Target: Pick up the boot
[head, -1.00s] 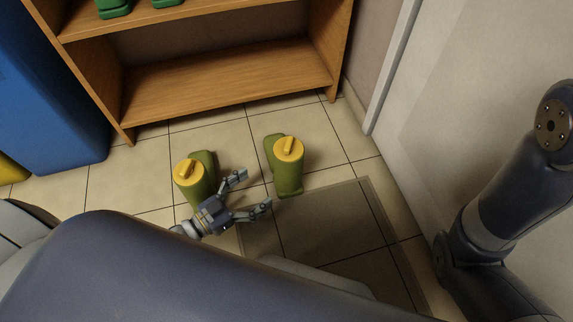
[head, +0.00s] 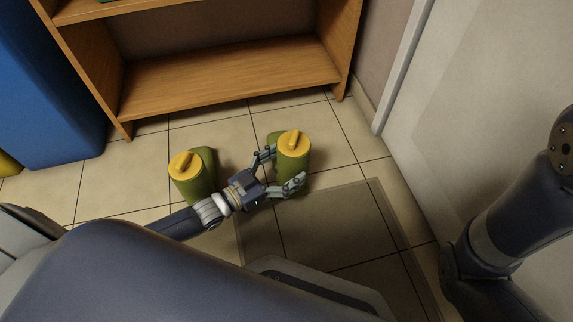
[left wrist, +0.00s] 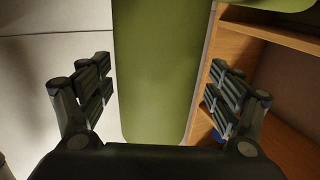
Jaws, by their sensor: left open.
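Two green boots with yellow tops stand upright on the tiled floor. The right boot (head: 293,150) is at my left gripper (head: 281,172), whose open fingers reach to either side of it in the head view. In the left wrist view, the boot's green shaft (left wrist: 155,75) fills the middle between the spread fingers of the left gripper (left wrist: 155,95), with gaps visible beside it. The left boot (head: 187,172) stands beside my left forearm and wrist. My right arm shows at the right edge of the head view, but its gripper is out of view.
A wooden shelf unit (head: 225,80) stands behind the boots. A blue bin (head: 50,100) is at the left and a pale door or wall panel (head: 480,110) at the right. A dark mat (head: 330,230) lies in front of the right boot.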

